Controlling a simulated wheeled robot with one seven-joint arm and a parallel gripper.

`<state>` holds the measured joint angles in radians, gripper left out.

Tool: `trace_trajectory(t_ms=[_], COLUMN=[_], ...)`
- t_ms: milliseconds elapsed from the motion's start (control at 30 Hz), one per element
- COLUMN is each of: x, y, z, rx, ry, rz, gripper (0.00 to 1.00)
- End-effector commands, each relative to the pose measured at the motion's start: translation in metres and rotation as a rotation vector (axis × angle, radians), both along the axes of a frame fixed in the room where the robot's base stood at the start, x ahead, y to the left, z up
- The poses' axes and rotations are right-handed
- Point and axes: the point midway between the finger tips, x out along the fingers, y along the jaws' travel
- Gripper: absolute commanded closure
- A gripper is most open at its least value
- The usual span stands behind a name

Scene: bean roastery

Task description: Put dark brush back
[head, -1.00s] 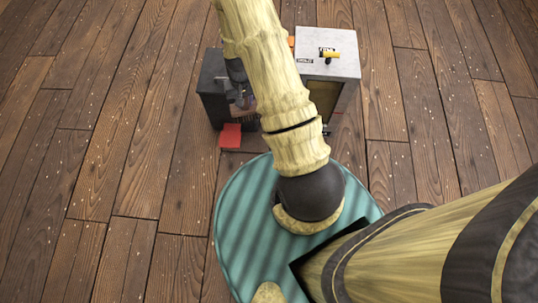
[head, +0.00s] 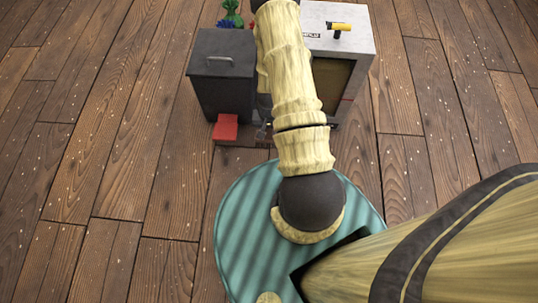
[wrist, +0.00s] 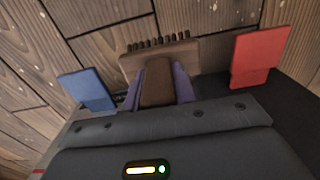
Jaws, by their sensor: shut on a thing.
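The dark brush (wrist: 160,62) has a brown body and a row of black bristles along its far edge in the wrist view. My gripper (wrist: 157,82) is shut on it, with a purplish finger on each side of its narrow part. The brush is seen against the plank floor, between a blue block and a red block. How high it is above the floor, I cannot tell.
A dark grey bin (head: 224,68) with a red pedal (head: 226,128) stands left of my arm. A white cabinet (head: 350,49) with a yellow-and-black item (head: 338,28) on top stands right. The blue block (wrist: 87,88) is left in the wrist view. Floor is clear on both sides.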

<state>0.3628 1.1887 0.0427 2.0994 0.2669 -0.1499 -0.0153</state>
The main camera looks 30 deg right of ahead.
Motion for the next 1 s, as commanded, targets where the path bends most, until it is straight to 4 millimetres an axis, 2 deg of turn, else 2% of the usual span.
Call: trace_trajectory(t_ms=[133, 233, 500, 567, 900, 1000], x=[0.0, 0.0, 0.0, 0.0, 0.001, 0.0], y=[0.0, 0.0, 0.0, 0.0, 0.0, 0.0], z=[0.001, -0.006, -0.054, -0.061, -0.062, -0.069], rx=[0.0, 0.0, 0.0, 0.001, 0.0, 0.0], ry=[0.0, 0.0, 0.0, -0.001, 0.0, 0.0], rz=[0.001, 0.001, 0.001, 0.001, 0.002, 0.001], gripper=[1.0, 1.0, 1.0, 1.0, 1.0, 1.0])
